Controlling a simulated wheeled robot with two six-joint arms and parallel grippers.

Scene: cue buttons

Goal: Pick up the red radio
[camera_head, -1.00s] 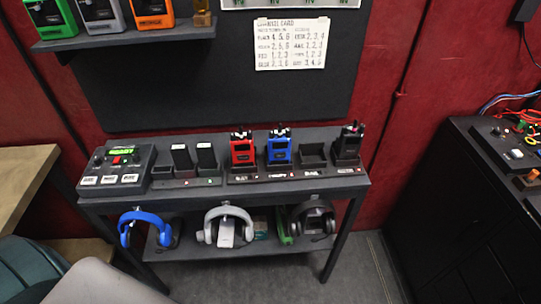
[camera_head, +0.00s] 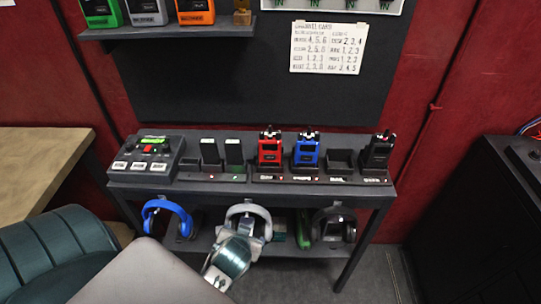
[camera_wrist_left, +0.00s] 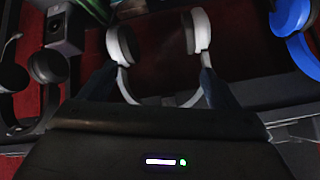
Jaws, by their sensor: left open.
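The red radio (camera_head: 270,151) stands upright in a charging slot on the dark table, just left of the blue radio (camera_head: 306,153). My left gripper (camera_head: 238,250) is low in front of the table's lower shelf, by the white headphones (camera_head: 248,215), well below the red radio. In the left wrist view its two fingers (camera_wrist_left: 160,70) are apart, with the white headphones showing between and beyond them. I cannot tell whether they touch. The red radio is not recognisable in the left wrist view. My right gripper is not in view.
A black radio (camera_head: 378,152) stands at the right of the row, past an empty slot (camera_head: 341,162). A button box (camera_head: 147,156) sits at the left end. Blue headphones (camera_head: 168,216) and dark headphones (camera_head: 334,222) hang below. A wooden table (camera_head: 40,165) is at left, a black cabinet (camera_head: 480,220) at right.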

